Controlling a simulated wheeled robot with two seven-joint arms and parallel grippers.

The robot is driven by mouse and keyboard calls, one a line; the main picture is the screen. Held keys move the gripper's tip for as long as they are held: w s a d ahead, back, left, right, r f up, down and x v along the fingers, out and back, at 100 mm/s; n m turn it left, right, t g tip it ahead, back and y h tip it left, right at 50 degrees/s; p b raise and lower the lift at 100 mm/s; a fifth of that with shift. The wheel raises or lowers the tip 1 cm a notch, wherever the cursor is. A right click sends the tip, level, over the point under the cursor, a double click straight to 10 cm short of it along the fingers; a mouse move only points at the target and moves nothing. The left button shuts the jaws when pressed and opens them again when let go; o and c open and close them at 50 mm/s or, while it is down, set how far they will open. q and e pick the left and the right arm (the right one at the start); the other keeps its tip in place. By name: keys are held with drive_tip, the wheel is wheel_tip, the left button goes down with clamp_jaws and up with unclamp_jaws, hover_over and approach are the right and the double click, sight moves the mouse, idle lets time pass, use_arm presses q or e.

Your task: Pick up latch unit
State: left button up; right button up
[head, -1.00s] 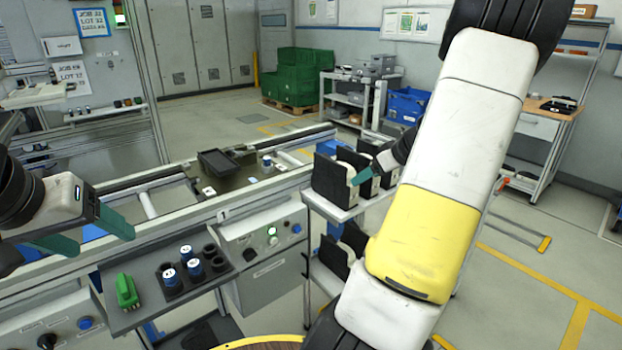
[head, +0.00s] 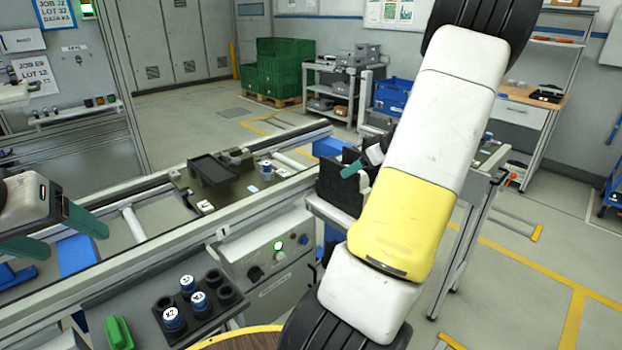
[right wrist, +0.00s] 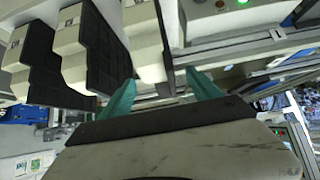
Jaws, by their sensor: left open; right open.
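Several cream-and-black blocks, which I take for the latch units, stand in a row. The nearest one (right wrist: 149,38) shows in the right wrist view, above and between the fingers of my right gripper (right wrist: 162,92). That gripper is open, and I cannot tell whether it touches the block. In the head view the black side of a unit (head: 338,188) shows on a stand, and one teal finger of my right gripper (head: 352,169) is beside it. My right arm hides much of this row. My left gripper (head: 58,236) is open and empty at the left, over the conveyor.
A dark tray (head: 200,312) with blue-and-white capped cylinders and a green part (head: 118,333) is at the front. A grey control box (head: 268,258) with a lit green button hangs by the conveyor rail. Green crates (head: 280,66) stand on a pallet behind. Open floor lies to the right.

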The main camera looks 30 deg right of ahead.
sight(344, 184)
drive_tip(key=x, duration=0.7)
drive_tip(key=shift+w, duration=0.5)
drive_tip(key=shift+f, duration=0.1)
drive_tip(key=shift+c, duration=0.4)
clamp_jaws()
